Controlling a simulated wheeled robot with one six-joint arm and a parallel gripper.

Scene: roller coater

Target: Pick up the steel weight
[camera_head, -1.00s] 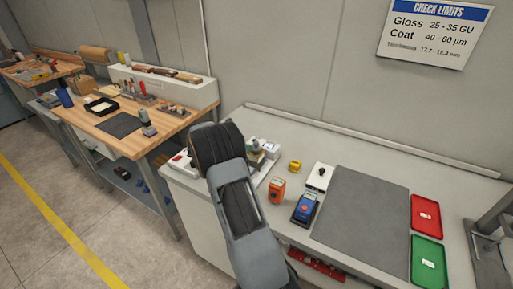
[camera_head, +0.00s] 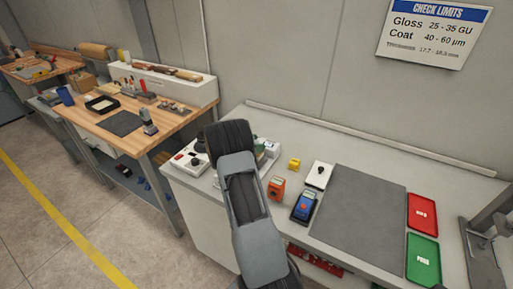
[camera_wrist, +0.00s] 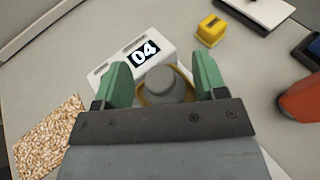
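The steel weight (camera_wrist: 165,88) shows in the wrist view as a grey round piece with a knob-like top and a yellowish ring around it. The dark gripper body hides the weight's near side.
A yellow block (camera_wrist: 211,30) and an orange meter (camera_head: 276,188) stand to the right. Beyond are a blue meter (camera_head: 303,207), a grey mat (camera_head: 358,210), a red tray (camera_head: 422,213) and a green tray (camera_head: 423,258). A speckled tan slab (camera_wrist: 47,137) lies at left.

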